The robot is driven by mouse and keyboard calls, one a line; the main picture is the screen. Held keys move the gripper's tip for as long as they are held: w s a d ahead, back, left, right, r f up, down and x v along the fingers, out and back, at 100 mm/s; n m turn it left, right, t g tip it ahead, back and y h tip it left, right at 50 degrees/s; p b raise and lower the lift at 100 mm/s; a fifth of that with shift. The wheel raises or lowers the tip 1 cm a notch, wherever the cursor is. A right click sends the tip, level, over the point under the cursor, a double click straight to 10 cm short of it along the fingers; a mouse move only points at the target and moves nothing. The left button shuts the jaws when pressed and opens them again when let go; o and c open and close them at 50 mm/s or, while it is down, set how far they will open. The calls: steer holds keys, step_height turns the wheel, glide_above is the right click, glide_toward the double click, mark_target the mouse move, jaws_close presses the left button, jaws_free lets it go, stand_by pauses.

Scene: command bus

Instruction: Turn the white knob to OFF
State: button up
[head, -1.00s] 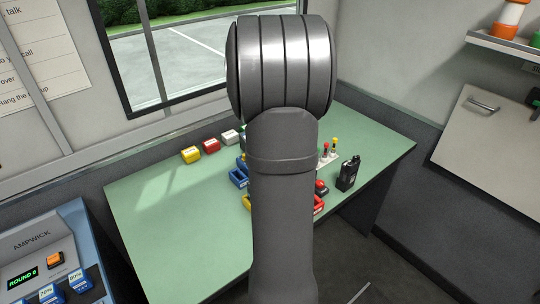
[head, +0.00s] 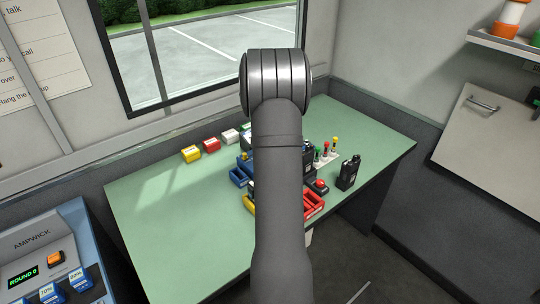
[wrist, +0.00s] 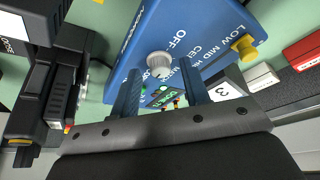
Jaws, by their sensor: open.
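The white knob (wrist: 160,62) is on the face of a blue box (wrist: 205,22) in the wrist view. It is round with a ridged rim, and which way it points is too small to tell. The printed word OFF stands beside it, and other lettering with LOW MID is further right. My gripper (wrist: 160,68) is open, its two blue fingers reaching toward the box. The knob shows between the fingertips; I cannot tell how far beyond them it is. In the head view my arm hides the gripper and the knob.
A small green-lit display (wrist: 162,97) shows between the fingers. A yellow knob (wrist: 244,46) is at the box's right. A black device (wrist: 55,90) is close on the left. In the head view, a black radio (head: 348,173) and red tray (head: 313,205) stand on the green table (head: 145,220).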

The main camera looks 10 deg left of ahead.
steer(key=shift+f, duration=0.1)
jaws_close()
steer(key=shift+n, duration=0.3)
steer(key=n, duration=0.2)
steer(key=n+y, duration=0.1)
steer(key=n, duration=0.1)
steer(key=n+y, duration=0.1)
steer(key=n, duration=0.1)
steer(key=shift+w+d+g, duration=0.2)
steer(key=shift+d+g, duration=0.1)
steer(key=shift+g, duration=0.1)
steer(key=n, duration=0.1)
steer(key=n+y, duration=0.1)
steer(key=n, duration=0.1)
steer(key=shift+w+d+n+g+y, duration=0.1)
steer(key=shift+n+g+y, duration=0.2)
steer(key=shift+g, duration=0.1)
steer(key=shift+w+d+n+g+y, duration=0.1)
steer(key=shift+n+g+y, duration=0.35)
steer(key=shift+n, duration=1.35)
steer(key=shift+g, duration=0.25)
